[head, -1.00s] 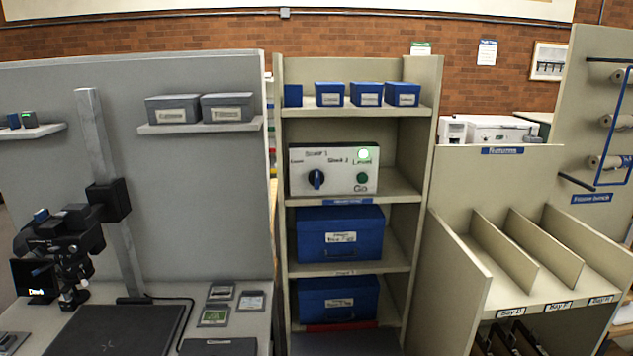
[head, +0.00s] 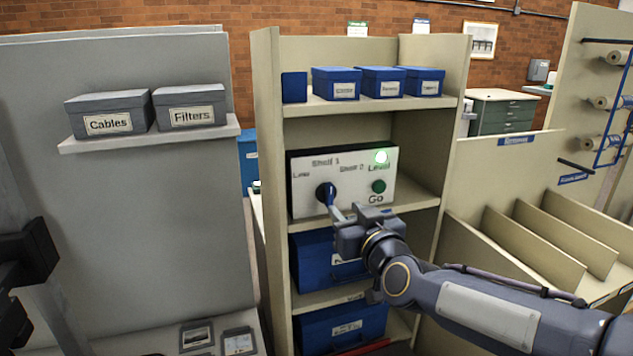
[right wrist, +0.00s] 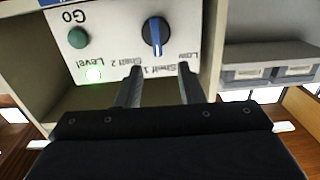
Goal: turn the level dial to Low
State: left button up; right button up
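The level dial is a blue knob (head: 326,193) on the front of a white control box (head: 350,207) on a shelf. In the right wrist view, upside down, the dial (right wrist: 156,36) has a white line that points toward the "Shelf 1" lettering; "Low" is printed to one side. My right gripper (head: 342,211) is in front of the box, close to the dial. In the right wrist view its two fingers (right wrist: 160,82) are apart with nothing between them, and the dial lies beyond their tips.
A green Go button (head: 379,187) and a lit green lamp (head: 381,156) are on the same panel. Blue boxes (head: 325,262) stand on the shelves below, and small blue boxes (head: 336,83) above. The shelf unit's side walls (head: 270,180) flank the control box.

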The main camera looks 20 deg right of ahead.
aim_at(331, 189)
jog(key=shift+h, duration=0.3)
jog(key=w, duration=0.8)
jog(key=shift+w+d+r+p, duration=0.2)
jog(key=shift+d+r+p, duration=0.1)
jog(key=shift+d, duration=0.1)
grip_shut()
